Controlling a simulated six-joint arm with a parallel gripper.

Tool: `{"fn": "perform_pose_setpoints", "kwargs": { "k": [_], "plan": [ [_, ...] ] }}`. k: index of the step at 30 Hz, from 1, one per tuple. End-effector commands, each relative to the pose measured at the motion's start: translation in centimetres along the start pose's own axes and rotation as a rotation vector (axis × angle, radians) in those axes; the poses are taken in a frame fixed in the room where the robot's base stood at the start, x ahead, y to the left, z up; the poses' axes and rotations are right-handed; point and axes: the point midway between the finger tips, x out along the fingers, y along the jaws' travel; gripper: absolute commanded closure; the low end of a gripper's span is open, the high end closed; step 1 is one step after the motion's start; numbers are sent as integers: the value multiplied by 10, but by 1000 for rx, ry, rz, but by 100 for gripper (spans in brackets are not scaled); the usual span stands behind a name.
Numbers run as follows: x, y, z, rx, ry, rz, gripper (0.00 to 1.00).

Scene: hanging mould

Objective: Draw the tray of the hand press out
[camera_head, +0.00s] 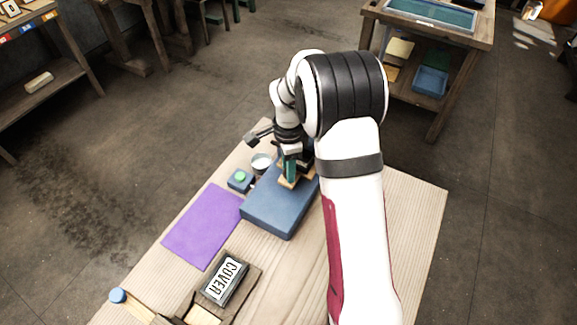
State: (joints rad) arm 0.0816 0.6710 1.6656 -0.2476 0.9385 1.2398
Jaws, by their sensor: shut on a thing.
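The hand press appears as a low blue block (278,212) on the pale wooden table. A small wooden piece (287,183) rests at its back right, and an upright green piece (290,170) stands over it. My gripper (291,158) points down over the back of the blue block and is shut on the green piece. I cannot tell whether the green piece is part of the tray. My arm hides the right side of the press, and the tray is not clearly visible.
A green button on a blue box (240,178) and a small pale round cup (261,162) stand left of the press. The table's right side (416,213) is clear.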

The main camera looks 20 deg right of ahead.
Motion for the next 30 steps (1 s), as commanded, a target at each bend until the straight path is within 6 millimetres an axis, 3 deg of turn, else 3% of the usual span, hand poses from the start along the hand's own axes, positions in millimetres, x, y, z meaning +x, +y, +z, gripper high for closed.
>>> {"fn": "perform_pose_setpoints", "kwargs": {
  "k": [8,21,30],
  "plan": [
    [-1,5,6,-1,0,0,100],
    [-1,81,83,-3,0,-1,100],
    [-1,91,92,0,0,-3,100]
  ]
}}
